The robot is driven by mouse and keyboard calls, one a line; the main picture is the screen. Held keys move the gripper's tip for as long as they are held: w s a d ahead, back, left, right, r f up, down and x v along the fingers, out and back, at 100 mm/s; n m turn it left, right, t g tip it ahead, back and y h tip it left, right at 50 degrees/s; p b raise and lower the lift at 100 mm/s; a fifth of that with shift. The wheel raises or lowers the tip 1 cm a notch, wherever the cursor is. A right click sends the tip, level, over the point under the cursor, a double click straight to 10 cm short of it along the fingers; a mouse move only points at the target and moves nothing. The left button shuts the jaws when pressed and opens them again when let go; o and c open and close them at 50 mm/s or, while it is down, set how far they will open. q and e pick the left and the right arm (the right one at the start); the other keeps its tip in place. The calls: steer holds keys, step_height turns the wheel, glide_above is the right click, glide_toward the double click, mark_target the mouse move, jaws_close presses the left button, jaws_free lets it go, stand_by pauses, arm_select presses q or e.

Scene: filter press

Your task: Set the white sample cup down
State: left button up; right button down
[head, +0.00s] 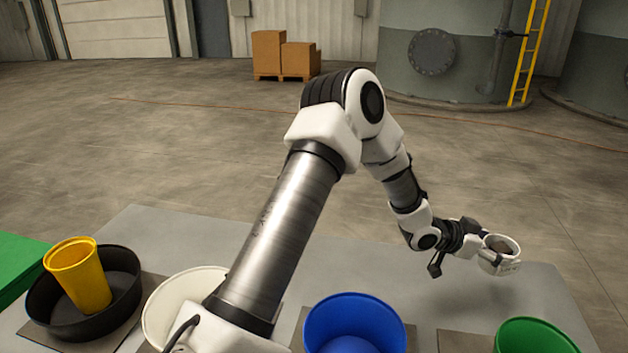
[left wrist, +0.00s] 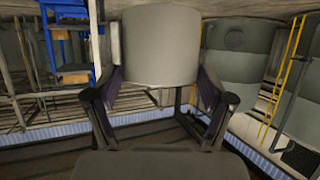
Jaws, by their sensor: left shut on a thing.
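The white sample cup (head: 499,264) is at the right in the head view, with something dark showing inside its rim. My left gripper (head: 485,243) is shut on it and holds it over the right part of the grey table (head: 455,297), apparently above the surface. In the left wrist view the cup (left wrist: 160,48) fills the top middle, between the two fingers of my left gripper (left wrist: 160,92). My right gripper is in neither view.
Along the near table edge stand a black tub (head: 125,287) with a yellow cup (head: 77,275) leaning in it, a white container (head: 165,310), a blue container (head: 355,312) and a green container (head: 535,335). The table around and beneath the held cup looks clear.

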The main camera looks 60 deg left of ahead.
arm_select(q)
steer(key=shift+f, duration=0.1)
step_height(320, 180, down, 10)
steer(key=shift+r+p, duration=0.25)
steer(key=shift+p, duration=0.25)
steer(key=shift+f, duration=0.3)
steer(key=o, duration=1)
steer(key=shift+f, duration=0.1)
